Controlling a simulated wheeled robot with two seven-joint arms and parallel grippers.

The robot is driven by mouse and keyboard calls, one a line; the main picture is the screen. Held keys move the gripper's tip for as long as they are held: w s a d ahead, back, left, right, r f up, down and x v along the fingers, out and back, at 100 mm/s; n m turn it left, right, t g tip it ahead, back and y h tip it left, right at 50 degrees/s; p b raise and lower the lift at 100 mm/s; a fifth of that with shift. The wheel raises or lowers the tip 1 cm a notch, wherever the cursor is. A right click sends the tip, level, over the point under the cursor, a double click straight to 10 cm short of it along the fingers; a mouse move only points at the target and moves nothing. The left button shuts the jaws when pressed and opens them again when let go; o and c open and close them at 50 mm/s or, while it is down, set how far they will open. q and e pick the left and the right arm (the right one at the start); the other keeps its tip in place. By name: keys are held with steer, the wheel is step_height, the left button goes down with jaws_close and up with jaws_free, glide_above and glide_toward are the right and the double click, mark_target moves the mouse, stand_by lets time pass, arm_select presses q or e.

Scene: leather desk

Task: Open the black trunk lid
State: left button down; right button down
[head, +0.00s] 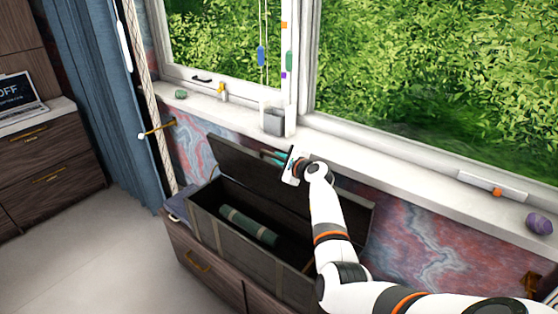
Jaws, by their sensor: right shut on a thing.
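The black trunk (212,240) stands on a low wooden cabinet under the window. Its lid (232,162) is raised and stands up at the back, close to the wall, so the inside of the trunk shows. My right gripper (272,156) is at the upper edge of the lid, near its middle, and is shut on it. My right arm crosses in front of the right part of the trunk and hides some of it. My left gripper is not in view.
A green rolled thing (248,226) lies inside the trunk. The white window sill (350,150) runs just above the lid and holds a grey box (274,122) and a purple ball of yarn (539,222). A blue curtain (100,90) hangs at the left. The floor at the lower left is clear.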

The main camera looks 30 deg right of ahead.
steer(key=c, duration=1.5)
jaws_free()
steer(key=shift+o, duration=0.2)
steer(key=shift+s, duration=0.1)
steer(key=v, duration=1.1)
steer(key=shift+s+p, duration=0.35)
steer(key=shift+s, duration=0.05)
steer(key=shift+r, duration=0.1)
